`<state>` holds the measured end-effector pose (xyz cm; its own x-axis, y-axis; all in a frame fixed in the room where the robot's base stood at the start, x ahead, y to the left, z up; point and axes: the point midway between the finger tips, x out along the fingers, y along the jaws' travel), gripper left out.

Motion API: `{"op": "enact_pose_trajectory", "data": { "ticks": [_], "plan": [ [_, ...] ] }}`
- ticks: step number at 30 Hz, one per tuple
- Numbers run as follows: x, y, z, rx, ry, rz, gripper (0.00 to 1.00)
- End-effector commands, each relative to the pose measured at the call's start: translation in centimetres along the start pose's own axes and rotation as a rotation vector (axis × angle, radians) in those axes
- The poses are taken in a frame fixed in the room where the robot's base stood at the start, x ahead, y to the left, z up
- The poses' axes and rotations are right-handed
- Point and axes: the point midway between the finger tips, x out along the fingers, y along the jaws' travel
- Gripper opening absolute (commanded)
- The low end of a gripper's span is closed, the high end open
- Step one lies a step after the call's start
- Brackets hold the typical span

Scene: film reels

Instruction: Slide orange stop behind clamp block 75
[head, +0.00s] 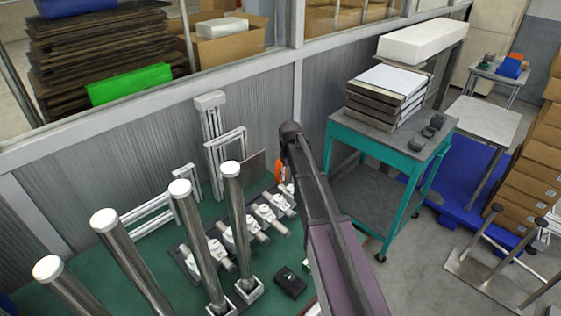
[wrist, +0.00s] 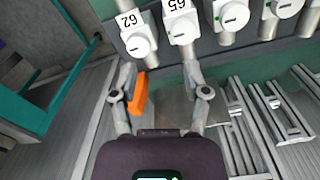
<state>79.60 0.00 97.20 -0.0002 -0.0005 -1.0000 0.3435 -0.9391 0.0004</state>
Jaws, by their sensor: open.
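The orange stop (wrist: 138,93) is a small orange block in the wrist view, right against the inner side of the left finger. I cannot tell whether they touch. My gripper (wrist: 160,78) is open, with a wide gap between its fingers. White clamp blocks on steel cylinders stand in a row beyond the fingertips. One block (wrist: 138,42) carries a tag that seems to read 62, another (wrist: 181,28) one that seems to read 65. I see no readable 75. In the head view the orange stop (head: 279,172) shows beside my arm's end, which largely hides the fingers.
A grey plate (wrist: 185,108) lies below the gap between the fingers. White frames (head: 222,145) stand at the wall. Tall steel posts (head: 238,225) rise at the front left. A teal cart (head: 385,145) with stacked trays stands right of the green mat.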

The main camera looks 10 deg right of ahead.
Motion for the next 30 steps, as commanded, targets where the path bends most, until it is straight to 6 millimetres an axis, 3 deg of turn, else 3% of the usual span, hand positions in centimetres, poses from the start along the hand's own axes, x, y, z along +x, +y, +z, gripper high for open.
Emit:
{"op": "enact_pose_trajectory", "data": {
  "ticks": [1, 3, 9, 12, 18, 30],
  "plan": [
    [-0.8, 1.3, -3.6, -0.031, 0.0, 0.0, 0.6],
    [-1.2, 2.5, -6.7, -0.077, 0.0, 0.0, 0.6],
    [-2.3, 5.1, -14.1, -0.191, 0.0, 0.0, 0.6],
    [-2.7, 6.0, -16.5, -0.232, 0.0, 0.0, 0.6],
    [-2.9, 6.7, -18.6, -0.272, 0.0, 0.0, 0.6],
    [-2.9, 6.6, -18.6, -0.277, 0.0, 0.0, 0.6]
  ]
}}
